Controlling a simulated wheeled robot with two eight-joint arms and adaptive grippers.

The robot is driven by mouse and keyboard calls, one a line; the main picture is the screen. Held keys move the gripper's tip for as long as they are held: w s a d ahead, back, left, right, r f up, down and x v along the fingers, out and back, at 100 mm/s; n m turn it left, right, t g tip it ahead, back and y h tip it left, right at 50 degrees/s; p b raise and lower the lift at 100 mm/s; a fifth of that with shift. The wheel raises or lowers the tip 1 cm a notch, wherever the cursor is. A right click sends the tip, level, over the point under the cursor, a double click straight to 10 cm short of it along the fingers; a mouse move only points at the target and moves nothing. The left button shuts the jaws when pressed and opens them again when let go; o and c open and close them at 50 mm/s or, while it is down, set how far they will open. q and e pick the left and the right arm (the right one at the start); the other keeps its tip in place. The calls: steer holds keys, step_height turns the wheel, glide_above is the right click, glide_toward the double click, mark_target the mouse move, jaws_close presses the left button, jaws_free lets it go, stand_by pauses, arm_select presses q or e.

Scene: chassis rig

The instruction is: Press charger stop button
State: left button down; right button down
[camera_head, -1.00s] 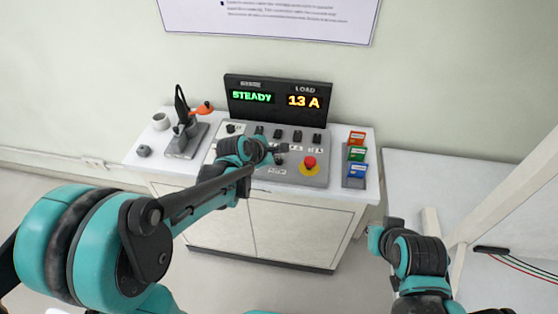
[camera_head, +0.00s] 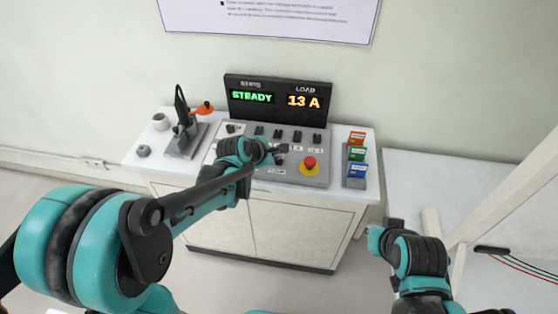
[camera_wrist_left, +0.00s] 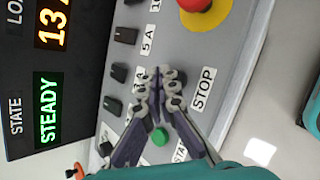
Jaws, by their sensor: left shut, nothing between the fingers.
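The grey control panel (camera_head: 313,179) sits on a white cabinet, below a display (camera_head: 277,97) reading STEADY and 13 A. My left gripper (camera_head: 282,151) is over the panel's front part. In the left wrist view, the gripper (camera_wrist_left: 167,80) has its fingers together and empty, beside the STOP label (camera_wrist_left: 203,88). The stop button itself is hidden behind the fingertips; I cannot tell whether they touch it. A green button (camera_wrist_left: 160,138) shows between the fingers' rear parts, by a partly covered START label. My right gripper cannot be made out; only its arm shows at the lower right.
A red mushroom button on a yellow base (camera_head: 309,165) is right of the left gripper. Several black knobs (camera_head: 297,136) line the panel's rear.

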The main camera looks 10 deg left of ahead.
mark_target(278, 162)
arm_select(q)
steer(key=shift+f, duration=0.35)
steer(key=shift+f+b, duration=0.45)
steer(key=shift+b, duration=0.1)
stand_by(0.4)
steer(key=shift+r, duration=0.1)
steer(key=shift+r+p, duration=0.7)
steer(key=shift+r, duration=0.1)
step_height(278, 162, up, 5)
steer(key=p, duration=0.4)
steer(key=shift+r, duration=0.1)
stand_by(0.8)
